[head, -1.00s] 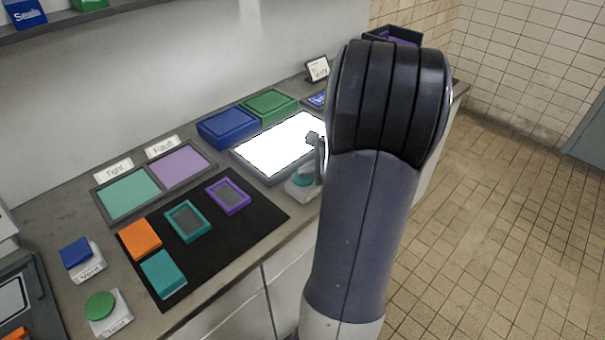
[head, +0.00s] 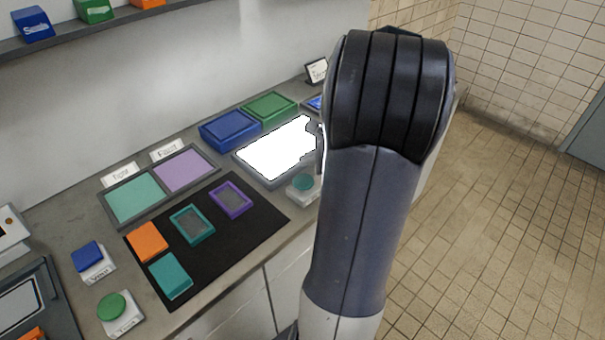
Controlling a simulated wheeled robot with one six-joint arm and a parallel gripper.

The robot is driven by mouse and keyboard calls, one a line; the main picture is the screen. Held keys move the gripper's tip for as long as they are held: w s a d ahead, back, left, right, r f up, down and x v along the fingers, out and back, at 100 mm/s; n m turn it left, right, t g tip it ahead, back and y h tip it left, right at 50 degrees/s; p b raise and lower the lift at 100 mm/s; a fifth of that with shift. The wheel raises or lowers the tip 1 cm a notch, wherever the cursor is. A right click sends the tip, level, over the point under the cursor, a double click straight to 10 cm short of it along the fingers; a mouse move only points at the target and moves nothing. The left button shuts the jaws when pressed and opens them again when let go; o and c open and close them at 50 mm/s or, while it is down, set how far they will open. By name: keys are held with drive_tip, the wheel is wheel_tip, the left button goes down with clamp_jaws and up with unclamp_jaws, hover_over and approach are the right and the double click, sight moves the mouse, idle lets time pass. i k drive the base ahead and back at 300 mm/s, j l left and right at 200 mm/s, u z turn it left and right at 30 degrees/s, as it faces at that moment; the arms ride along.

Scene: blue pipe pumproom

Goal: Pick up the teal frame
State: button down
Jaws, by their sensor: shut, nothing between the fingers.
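The teal frame (head: 201,237) lies flat on the black mat (head: 232,248), with a dark grey middle. It sits between the purple frame (head: 241,211) and an orange block (head: 147,242). A solid teal block (head: 171,276) lies at the mat's near left corner. My arm stands upright at the picture's centre right and hides most of my gripper (head: 314,142). Only a small dark part of it shows against the glowing white panel, right of and well apart from the teal frame. It is shut and holds nothing that I can see.
Behind the mat is a tray (head: 149,214) with teal and lilac halves. Blue (head: 229,129) and green (head: 270,107) trays stand behind the white panel (head: 272,155). Buttons (head: 112,306) stand at the left and beside the panel (head: 303,183). A shelf (head: 100,32) runs above.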

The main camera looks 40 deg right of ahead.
sight(191, 224)
drive_tip(key=j+u, duration=0.2)
drive_tip(key=j, duration=0.5)
drive_tip(key=i+j+u, duration=0.15)
drive_tip(key=j, duration=0.55)
